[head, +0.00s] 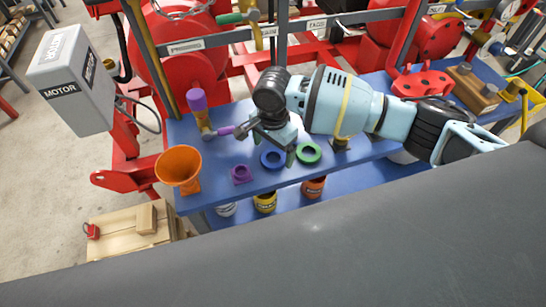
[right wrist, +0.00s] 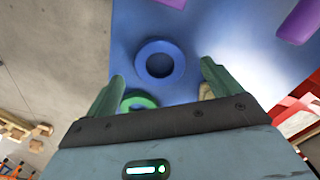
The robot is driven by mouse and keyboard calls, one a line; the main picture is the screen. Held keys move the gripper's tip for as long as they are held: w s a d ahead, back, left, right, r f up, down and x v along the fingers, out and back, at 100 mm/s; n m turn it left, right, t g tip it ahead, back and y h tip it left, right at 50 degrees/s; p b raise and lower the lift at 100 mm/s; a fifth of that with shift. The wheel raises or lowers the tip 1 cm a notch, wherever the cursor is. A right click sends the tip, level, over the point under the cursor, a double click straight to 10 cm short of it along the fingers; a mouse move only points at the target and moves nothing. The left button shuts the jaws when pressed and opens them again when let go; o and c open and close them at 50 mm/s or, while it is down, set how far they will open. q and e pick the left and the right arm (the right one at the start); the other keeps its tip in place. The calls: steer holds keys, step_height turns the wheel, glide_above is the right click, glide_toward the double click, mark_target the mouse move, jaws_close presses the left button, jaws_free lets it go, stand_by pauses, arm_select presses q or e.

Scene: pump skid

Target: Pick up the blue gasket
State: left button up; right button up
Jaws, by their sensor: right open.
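The blue gasket (head: 262,160) is a flat ring lying on the blue bench top. In the right wrist view the blue gasket (right wrist: 140,62) lies beyond my fingertips, in line with the gap between them. My right gripper (head: 266,145) is open and empty, above the bench near the blue gasket. Its two greenish fingers also show in the right wrist view (right wrist: 162,72), apart from the gasket. My left gripper is not in view.
A green gasket (head: 300,156) lies just right of the blue one. A purple square gasket (head: 240,180), an orange funnel (head: 179,167) and a purple-topped tool (head: 197,102) are to the left. Red machinery stands behind; cans sit on a lower shelf.

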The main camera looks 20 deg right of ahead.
step_height(320, 180, down, 2)
steer(key=shift+f, duration=0.25)
steer(key=c, duration=1.1)
steer(key=shift+r, duration=0.15)
steer(key=shift+r, duration=0.3)
step_height(320, 180, up, 3)
steer(key=shift+s+d, duration=0.1)
steer(key=shift+s, duration=0.05)
steer(key=s+d, duration=0.2)
steer(key=s, duration=0.2)
steer(key=s+d, duration=0.2)
steer(key=s, duration=0.3)
steer(key=s+d+r, duration=0.1)
steer(key=s+d, duration=0.1)
steer(key=s, duration=0.3)
steer(key=shift+s+d+p, duration=0.15)
steer(key=shift+p, duration=0.25)
steer(key=shift+r, duration=0.1)
